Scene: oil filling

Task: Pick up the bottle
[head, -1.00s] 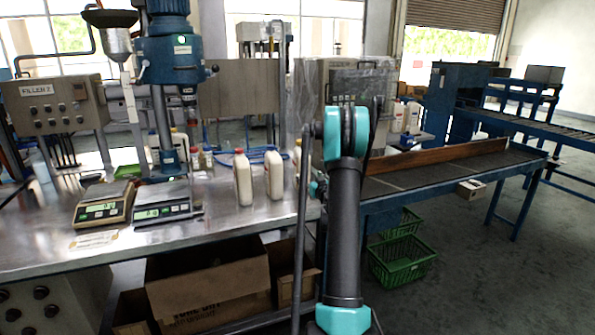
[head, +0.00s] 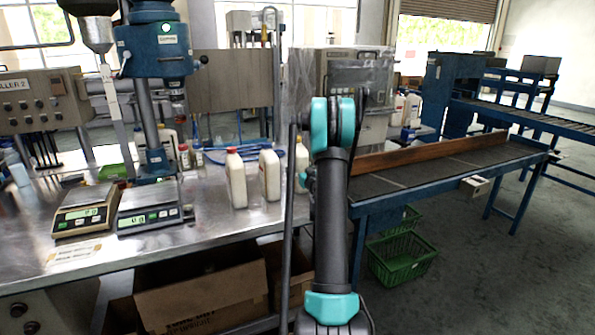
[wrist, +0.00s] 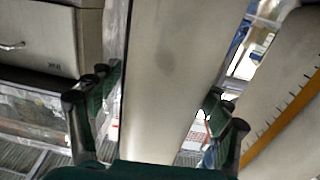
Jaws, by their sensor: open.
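Two white bottles stand upright on the metal table in the head view. One bottle (head: 236,180) has a red cap, and the other bottle (head: 270,176) is just right of it, nearer my arm. In the wrist view my gripper (wrist: 155,118) is open, with its two dark fingers wide apart. A long pale surface runs between and beyond the fingers; I cannot tell what it is. No bottle is clearly seen between the fingers. In the head view my gripper is hidden behind my arm, so its distance from the bottles cannot be told.
Two scales (head: 85,212) sit left on the metal table (head: 215,222) below a blue filling machine (head: 153,52). Several containers stand behind them. A dark conveyor (head: 420,178) with a brown side rail lies right. Cardboard boxes (head: 205,300) and green baskets (head: 403,260) are below.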

